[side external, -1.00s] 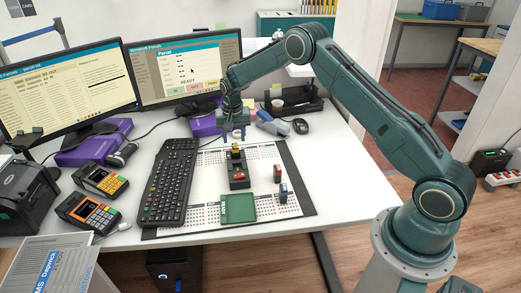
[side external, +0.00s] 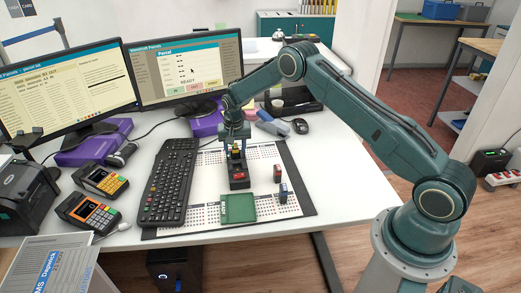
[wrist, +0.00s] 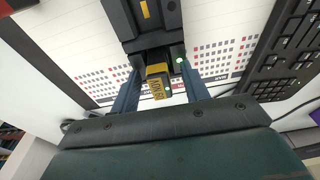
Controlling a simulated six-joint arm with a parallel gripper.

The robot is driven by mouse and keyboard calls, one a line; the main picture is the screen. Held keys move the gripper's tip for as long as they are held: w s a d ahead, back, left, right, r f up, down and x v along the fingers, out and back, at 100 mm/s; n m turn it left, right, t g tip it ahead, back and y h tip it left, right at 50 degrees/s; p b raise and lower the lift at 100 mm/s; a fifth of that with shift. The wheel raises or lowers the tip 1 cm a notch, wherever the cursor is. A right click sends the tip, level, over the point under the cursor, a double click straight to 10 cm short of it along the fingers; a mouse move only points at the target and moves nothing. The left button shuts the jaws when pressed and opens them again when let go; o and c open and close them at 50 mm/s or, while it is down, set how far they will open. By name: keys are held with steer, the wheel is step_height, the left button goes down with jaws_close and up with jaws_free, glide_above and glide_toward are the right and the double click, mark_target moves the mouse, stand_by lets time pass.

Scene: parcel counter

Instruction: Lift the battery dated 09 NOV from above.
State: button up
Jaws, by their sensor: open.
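The battery dated 09 NOV (wrist: 158,82), with a yellow label, stands at the end of a black charger-like holder (wrist: 146,22). Its label reads upside down in the wrist view. In the side view the holder (side external: 239,184) stands on the marked mat, and the battery's yellow (side external: 236,153) shows only partly between the fingers. My gripper (wrist: 160,66) is open, pointing down, with one blue finger on each side of this battery. Whether the fingers touch it cannot be told. A red battery (side external: 240,175) sits at the holder's near end.
A green tray (side external: 239,208) lies in front of the holder. A red block (side external: 277,173) and a blue one (side external: 283,190) stand on the mat (side external: 300,178) to the right. A keyboard (side external: 173,180) lies close on the left.

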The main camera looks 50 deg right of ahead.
mark_target(235, 145)
stand_by(0.4)
jaws_close()
steer(key=shift+r, duration=0.15)
step_height(235, 145, up, 20)
stand_by(0.8)
stand_by(0.4)
